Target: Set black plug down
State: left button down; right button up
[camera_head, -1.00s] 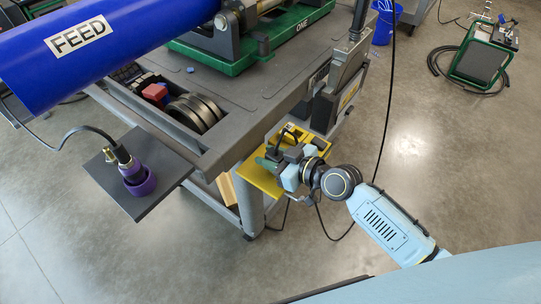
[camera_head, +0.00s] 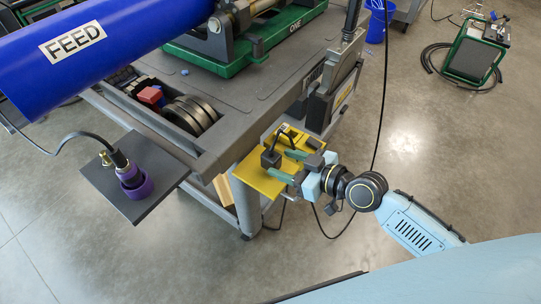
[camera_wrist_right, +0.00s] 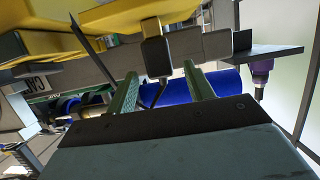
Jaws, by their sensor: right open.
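The black plug (camera_head: 270,159) stands on the yellow shelf (camera_head: 262,179) at the cart's corner, with its black cable arching up behind it. My right gripper (camera_head: 279,165) is open, with its green fingers apart and pointing at the plug from the right. In the right wrist view the black plug (camera_wrist_right: 157,57) shows ahead of and between the two green fingertips (camera_wrist_right: 159,73), with a gap on each side. The fingers are clear of its sides. My left gripper is in neither view.
A dark side plate (camera_head: 110,187) holds a purple connector (camera_head: 134,181). The grey cart (camera_head: 235,108) carries a blue FEED pipe (camera_head: 125,32) and a green machine base (camera_head: 250,55). A cable hangs near my right wrist.

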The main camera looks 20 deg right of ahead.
jog(key=shift+v, duration=2.75)
jog(key=s+d+f+m+g+h, duration=0.2)
jog(key=s+d+f+h, duration=0.3)
jog(key=f, duration=0.8)
jog(key=d+f+m+g+h, duration=0.1)
jog(key=d+f+m+h, duration=0.1)
jog(key=d+f, duration=0.8)
jog(key=s+a+f+g+h, duration=0.1)
jog(key=s+f+g, duration=0.2)
jog(key=s+f, duration=0.8)
jog(key=s+a+f+g+h, duration=0.2)
jog(key=s+f+g, duration=0.2)
jog(key=s+f, duration=0.7)
jog(key=s, duration=0.7)
jog(key=shift+m+g, duration=0.3)
